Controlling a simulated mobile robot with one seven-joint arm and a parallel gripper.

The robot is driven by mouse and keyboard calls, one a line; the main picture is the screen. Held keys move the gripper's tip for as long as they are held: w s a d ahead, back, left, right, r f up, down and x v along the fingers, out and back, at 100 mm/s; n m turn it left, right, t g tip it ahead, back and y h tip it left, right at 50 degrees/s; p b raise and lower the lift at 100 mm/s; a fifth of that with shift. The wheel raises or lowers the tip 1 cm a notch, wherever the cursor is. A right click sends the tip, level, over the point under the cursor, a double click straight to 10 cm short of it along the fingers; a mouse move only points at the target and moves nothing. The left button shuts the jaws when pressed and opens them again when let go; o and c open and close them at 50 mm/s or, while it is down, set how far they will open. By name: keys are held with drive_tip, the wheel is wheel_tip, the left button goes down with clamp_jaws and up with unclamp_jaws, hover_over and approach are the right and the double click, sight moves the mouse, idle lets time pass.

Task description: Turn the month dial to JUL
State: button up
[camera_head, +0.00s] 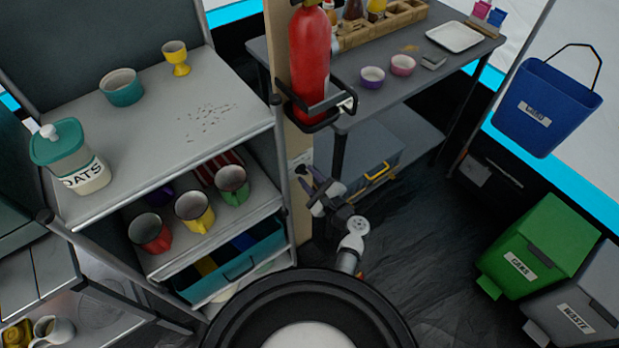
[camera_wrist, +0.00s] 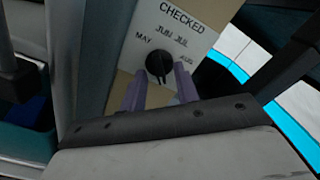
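The month dial (camera_wrist: 160,64) is a round black knob on a pale plate (camera_wrist: 178,22) headed CHECKED. MAY is printed to its left, JUN and JUL above, and AUG to its right. I cannot tell for certain which month the knob points to. My gripper (camera_wrist: 160,90) shows two purple fingers, apart, below the dial, one towards each side of it. In the head view my gripper (camera_head: 316,182) is beside the wooden post (camera_head: 303,225); the dial is too small to make out there.
A red fire extinguisher (camera_head: 309,60) hangs on the post above my gripper. A shelf unit (camera_head: 130,195) with mugs stands left. A table (camera_head: 385,108) and a grey-blue box (camera_head: 365,150) are behind right. Green (camera_head: 540,240) and grey bins are far right. Dark floor between is clear.

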drive_tip(key=b+v, duration=0.2)
drive_tip(key=v, duration=1.1)
drive_tip(key=shift+s+d, duration=0.25)
drive_tip(key=shift+s, duration=0.1)
